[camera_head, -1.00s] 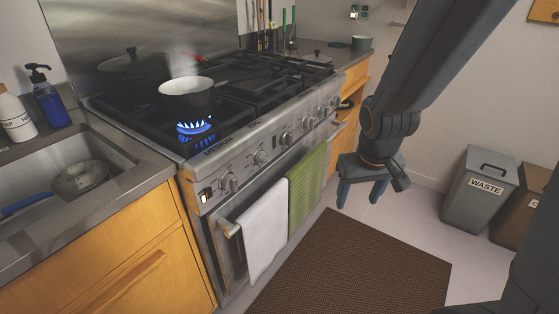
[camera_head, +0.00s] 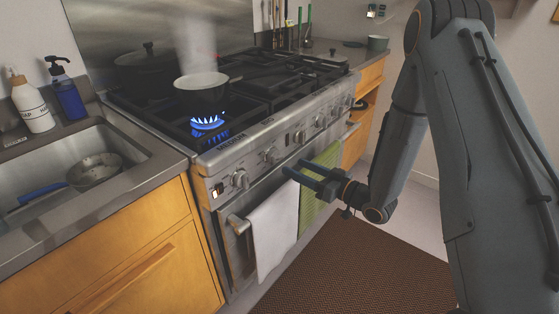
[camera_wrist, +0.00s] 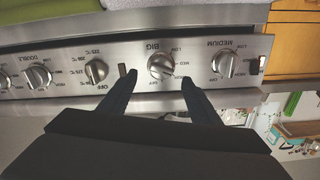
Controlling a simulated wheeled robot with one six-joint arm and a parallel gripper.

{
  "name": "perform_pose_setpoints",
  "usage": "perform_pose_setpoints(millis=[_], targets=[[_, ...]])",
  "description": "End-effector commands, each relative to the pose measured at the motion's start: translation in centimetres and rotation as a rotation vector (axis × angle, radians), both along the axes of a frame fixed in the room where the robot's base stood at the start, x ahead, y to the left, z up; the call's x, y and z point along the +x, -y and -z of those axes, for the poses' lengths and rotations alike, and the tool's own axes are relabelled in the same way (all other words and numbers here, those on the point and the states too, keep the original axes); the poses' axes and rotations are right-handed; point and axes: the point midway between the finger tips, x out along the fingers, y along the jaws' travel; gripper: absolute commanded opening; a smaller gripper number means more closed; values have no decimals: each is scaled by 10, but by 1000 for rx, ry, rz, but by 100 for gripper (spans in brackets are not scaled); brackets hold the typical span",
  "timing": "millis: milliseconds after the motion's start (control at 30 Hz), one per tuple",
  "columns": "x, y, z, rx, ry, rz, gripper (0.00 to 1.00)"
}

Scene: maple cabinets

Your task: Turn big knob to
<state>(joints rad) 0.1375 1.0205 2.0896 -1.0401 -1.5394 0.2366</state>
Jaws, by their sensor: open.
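The big knob (camera_wrist: 161,66) is a round silver dial under the label BIG, upside down in the wrist view. It also shows on the stove front in the head view (camera_head: 270,156). My gripper (camera_wrist: 159,79) is open, with one dark finger on either side of the knob's lower edge in the picture. In the head view my gripper (camera_head: 294,167) points at the stove front, close to this knob. I cannot tell whether the fingers touch it. The knob's exact setting is not clear.
The medium knob (camera_wrist: 224,64) is beside it, with the oven temperature knob (camera_wrist: 96,71) on the other side. A steaming pot (camera_head: 201,92) stands over a blue flame (camera_head: 207,122). A white towel (camera_head: 272,233) and green towel (camera_head: 318,188) hang below.

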Motion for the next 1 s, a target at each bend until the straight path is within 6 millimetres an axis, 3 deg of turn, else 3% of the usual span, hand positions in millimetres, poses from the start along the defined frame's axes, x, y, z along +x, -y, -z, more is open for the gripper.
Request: perform_pose_setpoints(millis=[533,967,1000], targets=[[39,-54,-2,15,7,-9,57],[46,-62,-1,15,7,-7,57],[46,-62,-1,15,7,-7,50]])
